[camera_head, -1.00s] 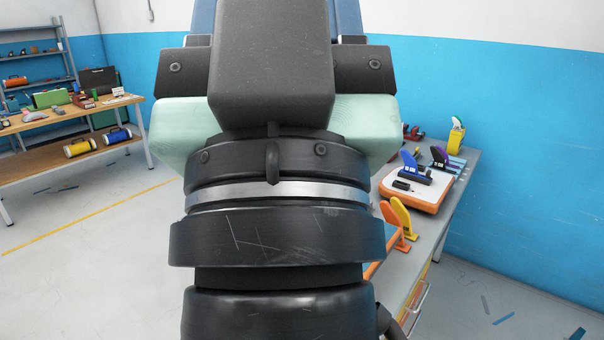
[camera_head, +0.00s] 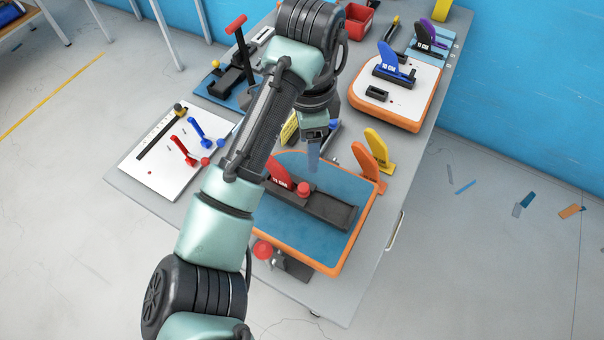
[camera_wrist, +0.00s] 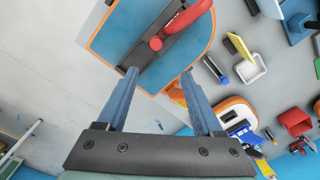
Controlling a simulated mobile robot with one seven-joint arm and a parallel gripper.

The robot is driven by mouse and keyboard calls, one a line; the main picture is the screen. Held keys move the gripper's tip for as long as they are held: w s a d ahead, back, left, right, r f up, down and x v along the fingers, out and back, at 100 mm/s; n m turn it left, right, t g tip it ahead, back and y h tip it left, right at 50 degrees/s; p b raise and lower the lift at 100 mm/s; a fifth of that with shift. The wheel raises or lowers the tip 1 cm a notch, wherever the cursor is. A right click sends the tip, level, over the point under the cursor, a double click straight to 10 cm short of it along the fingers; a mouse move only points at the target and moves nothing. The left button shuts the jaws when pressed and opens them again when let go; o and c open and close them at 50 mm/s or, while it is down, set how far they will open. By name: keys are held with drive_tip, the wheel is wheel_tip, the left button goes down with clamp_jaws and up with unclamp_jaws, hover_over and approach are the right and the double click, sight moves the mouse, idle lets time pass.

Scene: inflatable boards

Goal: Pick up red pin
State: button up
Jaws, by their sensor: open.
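The red pin (camera_head: 304,188), a short piece with a round top, sits at the black fin box (camera_head: 325,208) on the blue board with an orange rim (camera_head: 335,262). A red fin (camera_head: 279,172) stands in the same box, just left of the pin. In the wrist view the red pin (camera_wrist: 156,43) lies beyond and between the fingertips, with the red fin (camera_wrist: 190,14) to its upper right. My gripper (camera_head: 313,163) is over the board's far part, above and apart from the pin. In the wrist view my gripper (camera_wrist: 160,73) is open, with nothing between its blue fingers.
Orange (camera_head: 366,164) and yellow (camera_head: 380,150) fins stand by the board's right side. A white board (camera_head: 160,180) with red and blue levers lies left. A white-topped orange board (camera_head: 405,100) with a blue fin is behind. A red knob (camera_head: 262,250) is near the front edge.

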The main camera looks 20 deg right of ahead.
drive_tip(key=b, duration=0.2)
hover_over(303, 187)
drive_tip(key=f, duration=0.7)
drive_tip(key=shift+s+d, duration=0.15)
drive_tip(key=shift+d, duration=0.15)
drive_tip(key=shift+a+f+p, duration=0.15)
drive_tip(key=shift+f+p, duration=0.2)
drive_tip(key=shift+f, duration=1.15)
drive_tip(key=shift+a+f+p, duration=0.1)
drive_tip(key=shift+f+p, duration=0.25)
drive_tip(key=shift+f, duration=1.1)
drive_tip(key=shift+c, duration=0.3)
clamp_jaws()
